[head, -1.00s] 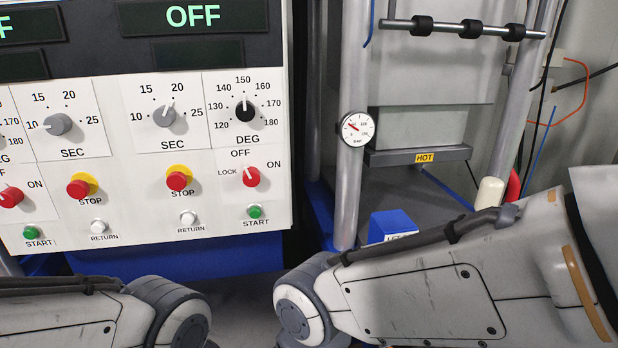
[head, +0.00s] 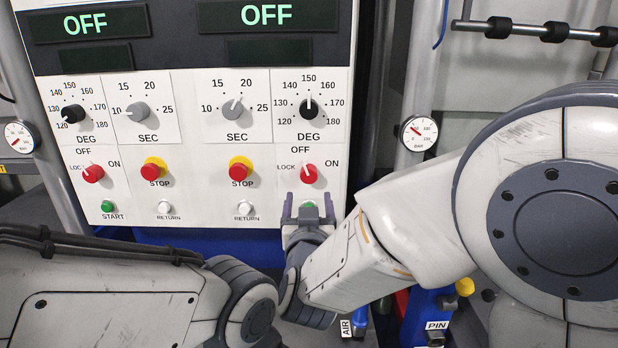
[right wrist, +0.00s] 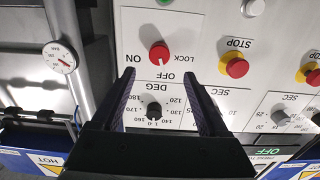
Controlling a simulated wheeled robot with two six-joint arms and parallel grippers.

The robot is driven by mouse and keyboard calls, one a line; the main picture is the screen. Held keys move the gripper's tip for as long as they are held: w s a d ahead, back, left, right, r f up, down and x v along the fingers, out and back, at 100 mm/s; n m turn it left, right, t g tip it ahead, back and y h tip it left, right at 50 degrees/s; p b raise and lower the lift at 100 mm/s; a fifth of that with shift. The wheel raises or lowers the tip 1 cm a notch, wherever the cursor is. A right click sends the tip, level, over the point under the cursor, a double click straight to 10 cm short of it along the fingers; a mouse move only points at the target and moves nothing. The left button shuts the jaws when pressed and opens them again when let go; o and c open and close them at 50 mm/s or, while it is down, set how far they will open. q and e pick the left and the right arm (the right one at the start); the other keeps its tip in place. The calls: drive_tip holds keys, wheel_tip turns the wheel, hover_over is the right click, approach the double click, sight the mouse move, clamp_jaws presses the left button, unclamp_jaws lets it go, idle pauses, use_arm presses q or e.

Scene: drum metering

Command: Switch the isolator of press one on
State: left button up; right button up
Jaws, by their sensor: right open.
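Two red isolator knobs sit low on the white panel (head: 205,215). The right isolator (head: 309,174) has its white pointer at OFF, with ON to its right and LOCK to its left; it also shows in the right wrist view (right wrist: 160,53). The left isolator (head: 92,173) has its pointer up and left, away from ON. I cannot tell which belongs to press one. My right gripper (head: 307,208) is open and empty, just below the right isolator, partly covering the green START button; its fingers (right wrist: 157,72) show apart in the wrist view. My left gripper is out of view.
Red STOP buttons on yellow (head: 240,170) and white RETURN buttons (head: 245,208) lie left of the right isolator. Grey SEC dials (head: 236,107) and a black DEG dial (head: 309,108) sit above. A round gauge (head: 419,133) is on a post to the right.

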sight(309, 177)
drive_tip(key=w+p, duration=0.2)
drive_tip(key=w, duration=0.8)
drive_tip(key=shift+w, duration=0.15)
clamp_jaws()
